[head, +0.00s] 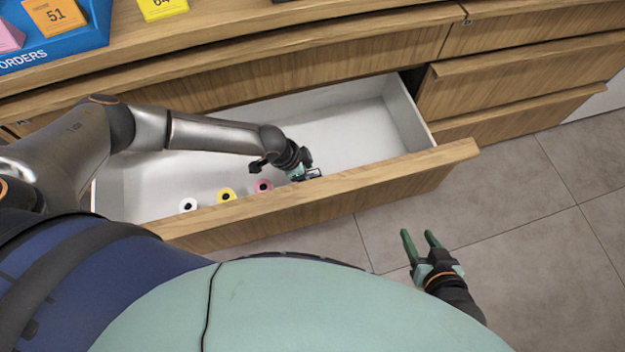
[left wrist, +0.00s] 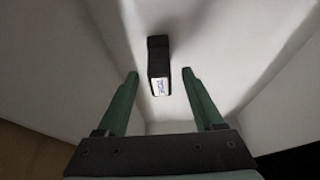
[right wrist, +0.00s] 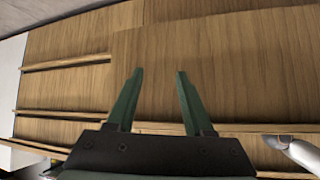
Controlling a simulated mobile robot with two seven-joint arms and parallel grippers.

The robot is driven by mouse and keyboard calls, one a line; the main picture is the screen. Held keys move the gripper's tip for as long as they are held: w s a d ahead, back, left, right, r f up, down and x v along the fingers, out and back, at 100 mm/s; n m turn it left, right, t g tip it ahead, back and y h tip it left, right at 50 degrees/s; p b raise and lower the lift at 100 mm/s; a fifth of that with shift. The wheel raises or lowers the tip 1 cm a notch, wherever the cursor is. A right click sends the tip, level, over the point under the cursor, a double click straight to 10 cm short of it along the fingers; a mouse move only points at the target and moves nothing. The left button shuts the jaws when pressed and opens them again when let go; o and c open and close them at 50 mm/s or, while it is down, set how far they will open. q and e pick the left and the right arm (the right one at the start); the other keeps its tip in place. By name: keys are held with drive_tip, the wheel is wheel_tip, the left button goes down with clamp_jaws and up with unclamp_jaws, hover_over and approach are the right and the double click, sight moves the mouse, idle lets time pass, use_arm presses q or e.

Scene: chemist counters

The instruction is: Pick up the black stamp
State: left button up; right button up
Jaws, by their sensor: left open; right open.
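The black stamp (left wrist: 158,60) lies in the drawer, with a white label on its near end. In the left wrist view it sits between and just beyond the fingertips of my left gripper (left wrist: 160,75), which is open and touches nothing that I can make out. In the head view my left gripper (head: 305,174) is down inside the drawer near its front wall, and a small dark piece of the stamp (head: 314,173) shows beside it. My right gripper (head: 419,236) is open and empty, outside the drawer above the floor; its fingers also show in the right wrist view (right wrist: 159,75).
The open drawer (head: 330,205) also holds white (head: 188,205), yellow (head: 226,195) and pink (head: 264,186) round items along its front wall. Its right part is empty. A blue orders tray (head: 75,50) stands on the wooden counter above. Closed drawers (head: 520,85) are at right.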

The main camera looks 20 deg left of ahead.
use_arm(q)
drive_tip(key=shift+x, duration=1.15)
use_arm(e)
drive_tip(key=w+r+t, duration=0.3)
drive_tip(key=w+r, duration=0.1)
drive_tip(key=r, duration=0.1)
drive_tip(key=shift+d+r, duration=0.15)
drive_tip(key=shift+r, duration=0.1)
use_arm(q)
drive_tip(key=shift+c, duration=0.3)
use_arm(e)
drive_tip(key=shift+w, duration=0.1)
use_arm(q)
clamp_jaws()
